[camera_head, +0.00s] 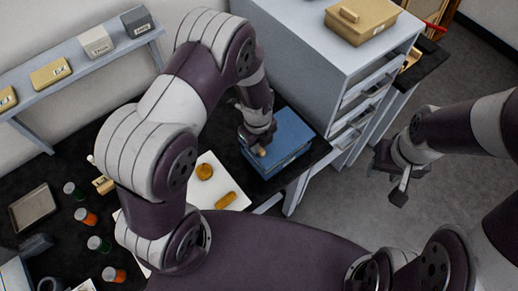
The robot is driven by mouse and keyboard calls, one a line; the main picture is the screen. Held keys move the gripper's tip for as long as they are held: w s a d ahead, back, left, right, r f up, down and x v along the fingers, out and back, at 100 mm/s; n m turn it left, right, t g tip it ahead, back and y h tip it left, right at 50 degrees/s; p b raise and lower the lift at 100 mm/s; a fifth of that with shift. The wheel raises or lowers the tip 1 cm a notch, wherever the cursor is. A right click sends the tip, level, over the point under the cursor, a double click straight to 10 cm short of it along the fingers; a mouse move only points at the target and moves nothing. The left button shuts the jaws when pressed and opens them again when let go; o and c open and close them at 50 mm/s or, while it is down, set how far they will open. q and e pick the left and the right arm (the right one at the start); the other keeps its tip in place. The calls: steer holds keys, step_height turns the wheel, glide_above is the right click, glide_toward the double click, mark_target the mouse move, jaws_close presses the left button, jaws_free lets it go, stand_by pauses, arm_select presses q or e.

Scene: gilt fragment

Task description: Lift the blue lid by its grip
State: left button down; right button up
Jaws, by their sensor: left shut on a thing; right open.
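The blue lid (288,137) tops a blue box on the dark worktop, beside the grey cabinet. My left gripper (262,150) is at the left part of the lid, shut on its tan grip, which shows only as a small bit below the fingers. The lid looks level; I cannot tell whether it is apart from the box. My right gripper (397,182) is open and empty over the grey floor, to the right of the box.
The grey cabinet (300,45) with open drawers stands behind, a tan box (362,18) on top. A white board (212,172) with orange-brown pieces lies left of the blue box. Several small jars and a tray (33,208) are at far left. A wall shelf (85,68) holds small boxes.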

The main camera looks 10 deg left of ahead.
arm_select(q)
steer(key=s+d+r+p, duration=0.1)
steer(key=d+r+p, duration=0.1)
steer(key=d+r, duration=0.9)
step_height(320, 180, up, 2)
steer(key=shift+s+d, duration=0.25)
steer(key=shift+s, duration=0.15)
